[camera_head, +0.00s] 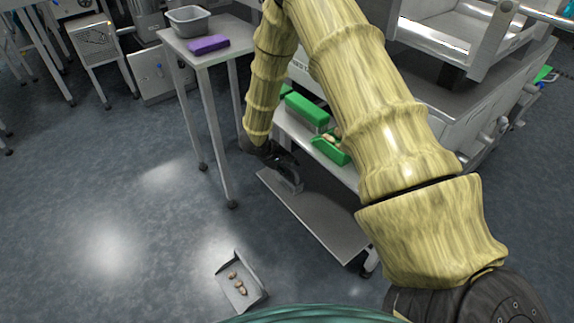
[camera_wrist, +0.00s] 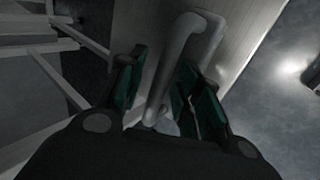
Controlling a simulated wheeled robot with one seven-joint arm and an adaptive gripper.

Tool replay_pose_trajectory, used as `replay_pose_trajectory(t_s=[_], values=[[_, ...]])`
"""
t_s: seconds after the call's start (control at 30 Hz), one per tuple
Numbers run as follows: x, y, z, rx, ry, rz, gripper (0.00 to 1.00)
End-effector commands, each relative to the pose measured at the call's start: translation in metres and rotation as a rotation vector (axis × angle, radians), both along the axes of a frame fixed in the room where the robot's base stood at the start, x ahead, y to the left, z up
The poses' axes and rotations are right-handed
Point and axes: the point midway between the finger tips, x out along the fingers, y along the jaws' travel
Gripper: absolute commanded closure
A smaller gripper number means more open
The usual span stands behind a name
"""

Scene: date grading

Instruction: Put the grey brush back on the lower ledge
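The grey brush (camera_wrist: 162,85) is between the two fingers of my gripper (camera_wrist: 160,88) in the wrist view. Its bent grey handle runs up between the green finger pads over a pale board. A strip shows between the left pad and the handle; contact on both sides is unclear. In the head view my gripper (camera_head: 284,165) is low beside the bench, at the far left end of the lower ledge (camera_head: 325,220). Part of the brush (camera_head: 291,184) shows just under it, at the ledge. I cannot tell whether the brush rests on it.
Green containers (camera_head: 307,112) stand on the bench above the ledge, partly behind my arm. A dustpan (camera_head: 241,284) with several dates lies on the floor. The ledge's near part is bare.

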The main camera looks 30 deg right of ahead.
Motion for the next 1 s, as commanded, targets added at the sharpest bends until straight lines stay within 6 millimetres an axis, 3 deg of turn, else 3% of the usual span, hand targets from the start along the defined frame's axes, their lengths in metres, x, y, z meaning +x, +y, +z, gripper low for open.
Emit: replay_pose_trajectory(t_s=[0.23, 0.7, 1.0], values=[[0.0, 0.0, 0.001, 0.0, -0.001, 0.001, 0.66], [-0.003, 0.045, 0.071, 0.001, 0.0, 0.001, 0.66], [-0.005, 0.064, 0.098, 0.001, 0.0, 0.001, 0.66]])
